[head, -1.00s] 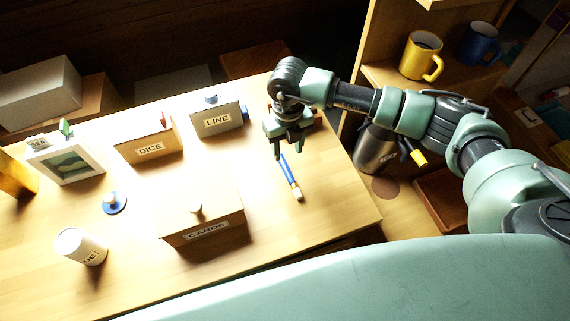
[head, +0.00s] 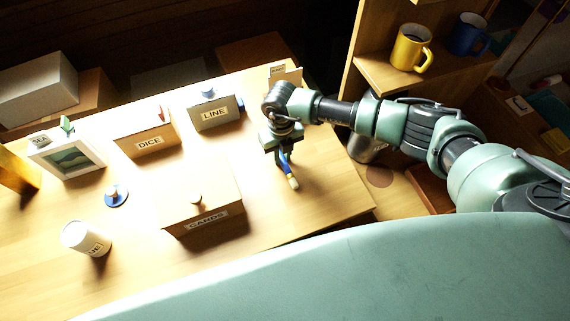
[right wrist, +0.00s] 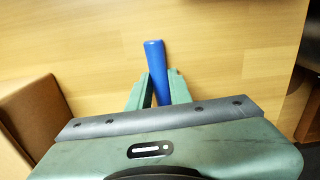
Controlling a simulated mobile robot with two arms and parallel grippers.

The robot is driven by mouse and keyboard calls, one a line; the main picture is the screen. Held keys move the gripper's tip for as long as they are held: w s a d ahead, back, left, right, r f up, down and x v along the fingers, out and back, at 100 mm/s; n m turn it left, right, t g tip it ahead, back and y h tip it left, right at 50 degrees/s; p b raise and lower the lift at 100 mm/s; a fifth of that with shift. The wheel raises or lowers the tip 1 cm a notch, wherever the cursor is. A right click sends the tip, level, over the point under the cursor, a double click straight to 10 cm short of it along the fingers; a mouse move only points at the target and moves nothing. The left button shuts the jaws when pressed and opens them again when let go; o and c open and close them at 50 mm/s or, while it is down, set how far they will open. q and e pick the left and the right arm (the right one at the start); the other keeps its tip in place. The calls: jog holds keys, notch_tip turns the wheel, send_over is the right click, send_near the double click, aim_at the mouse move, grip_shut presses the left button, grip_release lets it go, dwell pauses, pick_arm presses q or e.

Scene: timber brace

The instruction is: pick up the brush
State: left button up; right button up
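The brush has a blue handle and a pale tip, and it lies on the light wooden table. In the head view its pale end (head: 293,183) points toward the near side, and its handle runs up under my right gripper (head: 280,155). In the right wrist view the blue handle (right wrist: 154,58) runs between the two green fingers of the right gripper (right wrist: 160,75). They are close on both sides of it, and the gripper looks shut on it. The part of the handle inside the gripper is hidden. My left gripper is not in view.
A CARDS box (head: 203,205) stands left of the brush. LINE (head: 214,113) and DICE (head: 146,141) boxes stand farther back. The table's right edge is close to the brush. A shelf with a yellow mug (head: 411,48) and blue mug (head: 467,35) stands at right.

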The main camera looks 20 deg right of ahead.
aim_at(282, 157)
jog(key=shift+r, duration=0.1)
grip_shut()
notch_tip(282, 157, up, 20)
jog(key=b, duration=0.3)
jog(key=shift+b, duration=0.35)
